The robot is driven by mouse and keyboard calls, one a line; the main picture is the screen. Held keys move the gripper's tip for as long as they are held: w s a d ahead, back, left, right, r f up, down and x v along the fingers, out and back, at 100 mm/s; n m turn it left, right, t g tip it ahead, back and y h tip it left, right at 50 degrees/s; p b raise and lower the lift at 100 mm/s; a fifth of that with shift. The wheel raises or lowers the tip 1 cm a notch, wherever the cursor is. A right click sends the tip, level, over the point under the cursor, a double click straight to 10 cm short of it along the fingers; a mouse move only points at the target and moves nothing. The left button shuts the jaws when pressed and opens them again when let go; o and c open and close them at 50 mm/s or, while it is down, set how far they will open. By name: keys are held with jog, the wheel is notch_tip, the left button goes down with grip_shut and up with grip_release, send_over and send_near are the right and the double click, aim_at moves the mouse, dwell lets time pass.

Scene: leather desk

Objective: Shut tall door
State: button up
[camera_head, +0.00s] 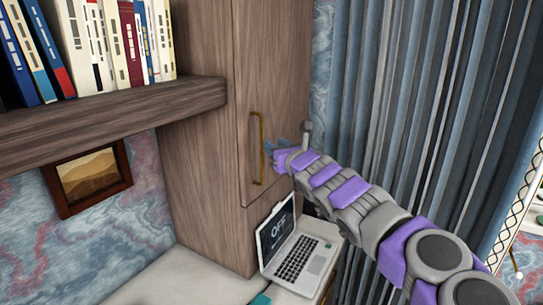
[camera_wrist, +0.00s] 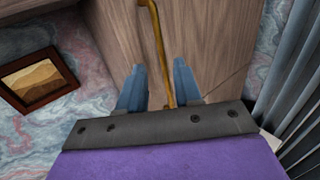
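The tall door (camera_head: 279,80) is a brown wood panel on the front of a tall cabinet (camera_head: 200,150). It looks flush or nearly so; I cannot tell whether a small gap remains. Its long brass handle (camera_head: 257,148) is upright near the door's left edge. My gripper (camera_head: 277,158) is right beside the handle in the head view. In the wrist view, the two blue fingers of my gripper (camera_wrist: 158,88) stand apart, with the brass handle (camera_wrist: 157,45) running between them. I see no clear contact between fingers and handle.
A shelf (camera_head: 110,115) with several books juts out at the left. An open laptop (camera_head: 295,255) sits on the desk (camera_head: 180,280) below the door. Grey-blue curtains (camera_head: 420,100) hang at the right. A framed picture (camera_head: 88,178) is on the wall.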

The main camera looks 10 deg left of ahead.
jog(key=b+v, duration=0.3)
jog(key=v, duration=0.4)
jog(key=shift+w+d+b, duration=0.15)
jog(key=shift+d+b, duration=0.05)
jog(key=shift+b, duration=0.15)
